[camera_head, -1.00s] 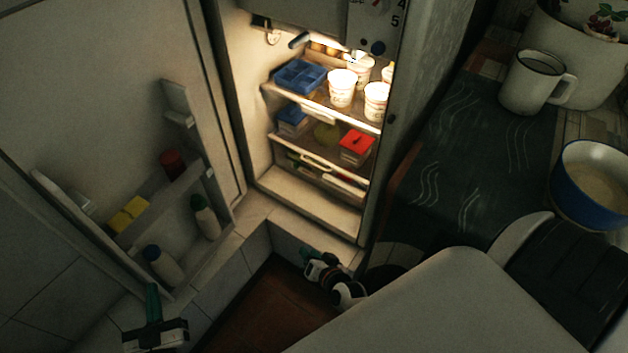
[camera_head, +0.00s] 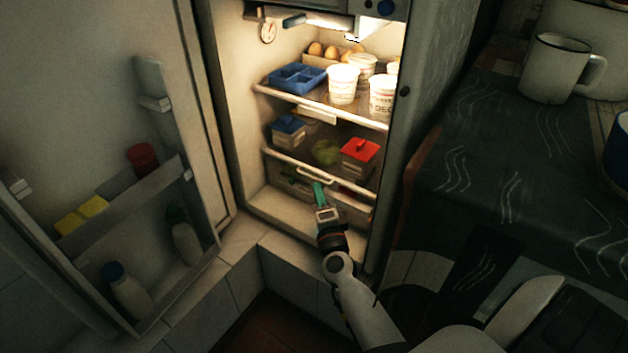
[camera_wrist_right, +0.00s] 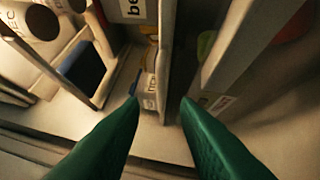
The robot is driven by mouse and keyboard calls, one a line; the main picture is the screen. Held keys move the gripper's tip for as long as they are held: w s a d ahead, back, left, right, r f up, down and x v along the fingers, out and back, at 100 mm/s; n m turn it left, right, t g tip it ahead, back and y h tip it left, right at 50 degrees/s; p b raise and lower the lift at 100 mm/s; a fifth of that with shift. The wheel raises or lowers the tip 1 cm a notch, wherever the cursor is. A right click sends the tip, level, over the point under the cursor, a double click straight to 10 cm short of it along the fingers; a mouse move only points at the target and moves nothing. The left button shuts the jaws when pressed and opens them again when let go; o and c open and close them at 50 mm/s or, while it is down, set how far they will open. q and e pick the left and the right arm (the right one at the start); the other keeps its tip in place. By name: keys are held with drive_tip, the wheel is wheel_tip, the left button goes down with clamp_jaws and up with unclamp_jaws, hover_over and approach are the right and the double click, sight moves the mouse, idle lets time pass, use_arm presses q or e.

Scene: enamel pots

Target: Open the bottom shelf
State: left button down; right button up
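The bottom shelf (camera_head: 346,206) is a bin-like compartment low in the open fridge, with a pale bar handle (camera_head: 316,177) along its upper front. It looks pushed in, though my arm hides part of its front. My right gripper (camera_head: 319,190) reaches in from below, with its green fingers close to the handle. In the right wrist view, the two green fingers (camera_wrist_right: 160,103) are spread apart, and a pale upright panel edge (camera_wrist_right: 166,60) shows beyond the gap. I cannot tell whether they touch anything. My left gripper is out of view.
The open fridge door (camera_head: 95,230) with bottles stands at left. Above the bottom shelf are a red-lidded box (camera_head: 360,154), a blue-lidded box (camera_head: 288,131) and white cups (camera_head: 342,84). A dark counter (camera_head: 500,150) with a mug (camera_head: 558,70) is at right.

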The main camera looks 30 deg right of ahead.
sight(314, 177)
drive_tip(key=b+x, duration=0.1)
drive_tip(key=x, duration=0.5)
drive_tip(key=shift+w+d, duration=0.15)
drive_tip(key=shift+w, duration=0.2)
clamp_jaws()
drive_tip(key=shift+r, duration=0.1)
